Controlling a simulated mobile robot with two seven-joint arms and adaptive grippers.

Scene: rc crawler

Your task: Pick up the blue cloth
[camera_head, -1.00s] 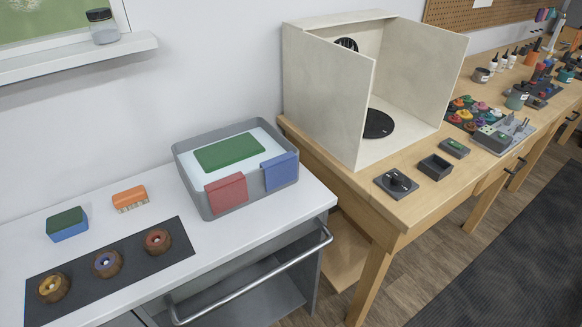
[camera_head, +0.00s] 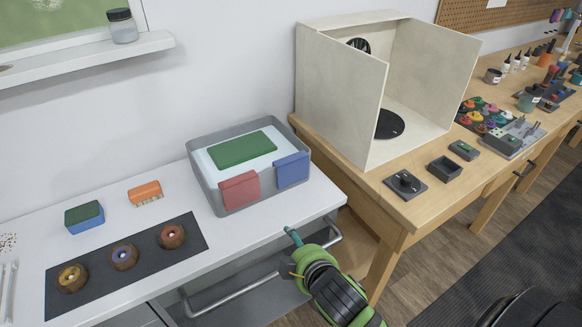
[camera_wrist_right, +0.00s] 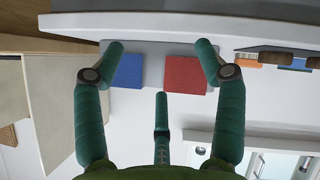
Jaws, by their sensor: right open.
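The blue cloth (camera_head: 292,170) hangs over the front right rim of a grey tray (camera_head: 218,211) on the white counter. In the right wrist view the blue cloth (camera_wrist_right: 128,71) shows beside a red cloth (camera_wrist_right: 185,74). My right gripper (camera_head: 291,233) is in front of the counter edge, below and apart from the blue cloth. In the right wrist view its spread green fingers (camera_wrist_right: 160,75) are open and empty, with the blue cloth near the left finger. My left gripper is not in view.
The red cloth (camera_head: 239,190) hangs left of the blue one, and a green pad (camera_head: 242,149) lies in the tray. A counter handrail (camera_head: 235,287) runs close to my right gripper. A pale booth (camera_head: 340,105) stands on the wooden table to the right.

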